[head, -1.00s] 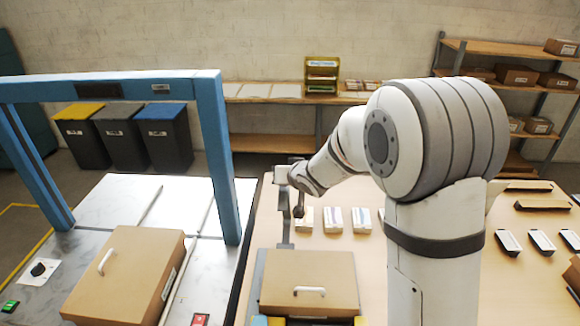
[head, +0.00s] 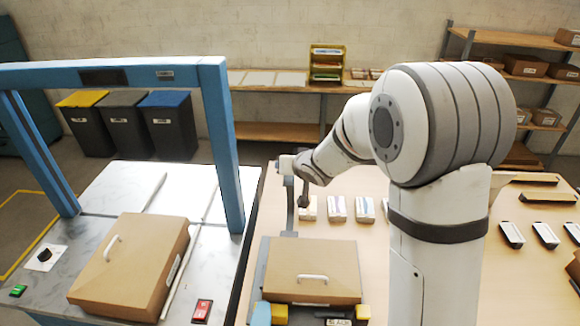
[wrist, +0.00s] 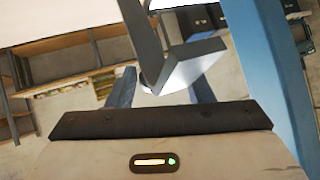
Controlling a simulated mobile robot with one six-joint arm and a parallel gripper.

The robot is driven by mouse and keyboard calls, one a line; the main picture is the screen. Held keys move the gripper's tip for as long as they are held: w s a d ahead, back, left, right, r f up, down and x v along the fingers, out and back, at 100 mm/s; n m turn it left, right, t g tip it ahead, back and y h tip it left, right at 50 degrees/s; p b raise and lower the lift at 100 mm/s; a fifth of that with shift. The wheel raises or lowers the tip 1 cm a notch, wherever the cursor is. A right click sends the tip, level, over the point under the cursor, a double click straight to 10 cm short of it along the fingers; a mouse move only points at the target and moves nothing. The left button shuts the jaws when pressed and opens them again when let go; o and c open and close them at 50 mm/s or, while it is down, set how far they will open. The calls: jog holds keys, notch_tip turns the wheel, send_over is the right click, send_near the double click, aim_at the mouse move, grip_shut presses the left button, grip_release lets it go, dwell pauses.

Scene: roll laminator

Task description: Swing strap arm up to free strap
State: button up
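The strap arm (head: 290,208) looks like a slim grey upright bar behind a cardboard case (head: 312,262) on the wooden table. Its top end is at my gripper (head: 287,164), which is small and partly hidden by my wrist in the head view. In the wrist view, my gripper (wrist: 162,90) has its two fingers spread apart. An angled grey metal piece, probably the strap arm (wrist: 180,68), lies across the space between and beyond them. I cannot tell whether the fingers touch it. No strap can be made out clearly.
A blue arch frame (head: 222,140) stands close on the left, over a metal bench with another brown case (head: 130,268). Small white packs (head: 337,208) lie just right of the strap arm. Black-and-white items (head: 511,235) lie farther right on the table.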

jog(key=v, duration=0.7)
jog(key=shift+s+r, duration=0.2)
jog(key=shift+s, duration=0.1)
jog(key=shift+d, duration=0.1)
jog(key=shift+c, duration=0.4)
